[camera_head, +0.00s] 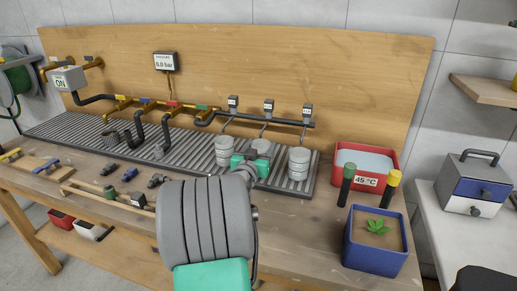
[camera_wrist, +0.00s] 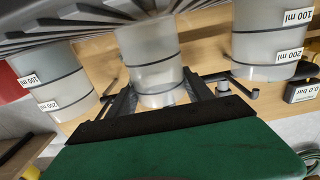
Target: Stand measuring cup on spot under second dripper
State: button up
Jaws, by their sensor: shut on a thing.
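Three clear measuring cups stand in a row on the grey ribbed tray (camera_head: 80,128), below three small labelled drippers. The middle measuring cup (camera_head: 263,146) is under the second dripper (camera_head: 268,106), and my gripper (camera_head: 258,155) hides part of it. In the wrist view, which is turned over, my gripper (camera_wrist: 163,98) has a finger on each side of this cup (camera_wrist: 150,45) and is shut on it. The cup looks upright; whether its base touches the tray I cannot tell. The left cup (camera_head: 222,151) and right cup (camera_head: 299,164) stand apart from my gripper.
A black pipe with coloured valves (camera_head: 172,104) runs behind the cups. A red water basin (camera_head: 365,160) reading 45 °C stands at right. A blue planter (camera_head: 375,243) and two capped tubes (camera_head: 347,182) stand near the front. Loose fittings (camera_head: 130,174) lie at front left.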

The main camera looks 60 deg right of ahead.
jog(key=shift+a+f, duration=0.1)
jog(key=shift+f, duration=0.1)
jog(key=o, duration=1.6)
jog(key=shift+s+a+b, duration=0.15)
jog(key=shift+s+a, duration=0.05)
jog(key=shift+a, duration=0.95)
jog(key=shift+s+a+b, duration=0.15)
jog(key=shift+a, duration=1)
jog(key=shift+s+a, duration=0.1)
jog(key=shift+a, duration=0.55)
jog(key=shift+r, duration=0.1)
